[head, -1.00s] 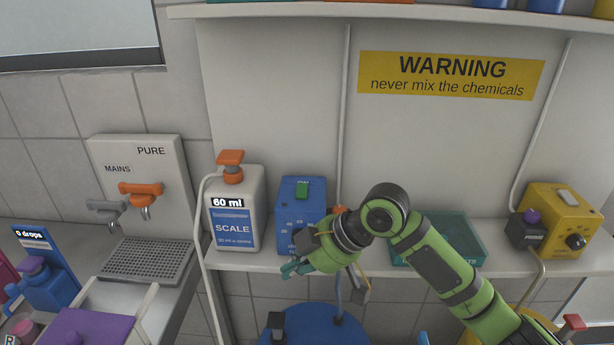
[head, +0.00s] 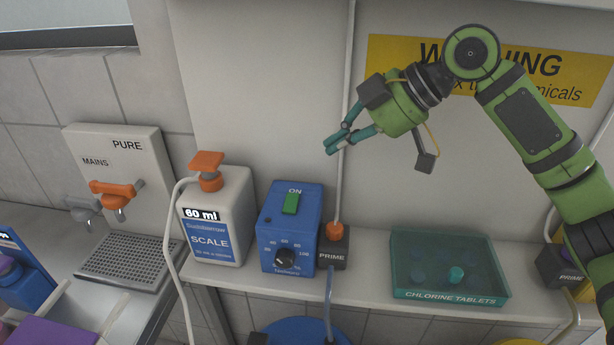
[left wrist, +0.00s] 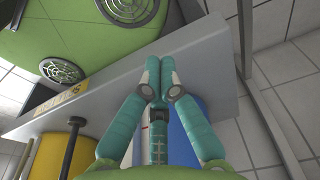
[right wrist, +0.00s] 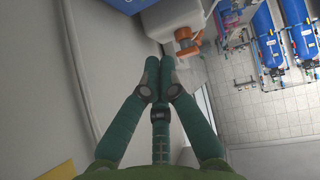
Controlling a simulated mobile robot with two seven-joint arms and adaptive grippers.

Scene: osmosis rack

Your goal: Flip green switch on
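The green switch (head: 290,204) sits on the sloped top of a blue box (head: 264,232), under the word ON. The box has a black dial (head: 285,258) on its front. My right gripper (head: 335,144) is in front of the back panel, above and to the right of the switch and apart from it. Its fingertips are together and empty, as the right wrist view (right wrist: 160,64) also shows. My left gripper is outside the head view. In the left wrist view (left wrist: 160,64) its fingertips are together and empty.
A teal chlorine tablets tray (head: 405,292) is farther right. The space above the switch is clear.

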